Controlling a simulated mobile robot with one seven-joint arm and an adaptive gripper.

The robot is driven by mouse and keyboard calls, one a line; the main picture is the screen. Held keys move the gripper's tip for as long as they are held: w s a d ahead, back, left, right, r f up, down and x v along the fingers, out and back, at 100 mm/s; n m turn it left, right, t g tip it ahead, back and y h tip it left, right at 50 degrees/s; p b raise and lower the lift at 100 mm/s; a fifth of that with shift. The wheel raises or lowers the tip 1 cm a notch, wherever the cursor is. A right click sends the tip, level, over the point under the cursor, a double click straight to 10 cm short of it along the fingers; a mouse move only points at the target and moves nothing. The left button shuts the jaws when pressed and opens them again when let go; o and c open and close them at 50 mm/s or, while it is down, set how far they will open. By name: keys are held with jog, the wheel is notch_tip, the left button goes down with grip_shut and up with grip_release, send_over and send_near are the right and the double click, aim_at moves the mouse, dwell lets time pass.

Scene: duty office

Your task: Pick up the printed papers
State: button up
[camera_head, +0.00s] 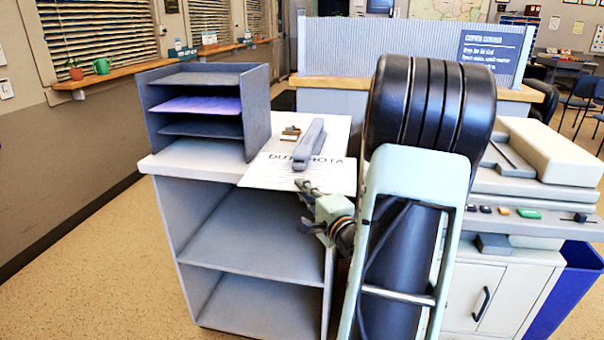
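A white printed sheet (265,173) headed with large dark letters, partly readable as "DU… ROTA", lies flat on the grey open-shelved cabinet (190,157). A grey stapler (309,145) lies across the sheet and covers part of its heading. My gripper (303,187) is small in view at the sheet's front edge, beside the cabinet's front. Whether it touches the sheet cannot be told. Its fingers are too small and overlapped to show their opening.
A grey letter tray (256,108) with purple paper (198,105) on a middle shelf stands at the cabinet's left. A small brown and yellow item (291,132) lies behind the stapler. A copier (545,150) stands right, with a blue bin (580,285). Floor at left is clear.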

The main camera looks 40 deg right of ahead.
aim_at(302, 171)
jog(key=x, duration=0.4)
jog(key=shift+w+b, duration=0.1)
jog(key=shift+b, duration=0.25)
grip_shut()
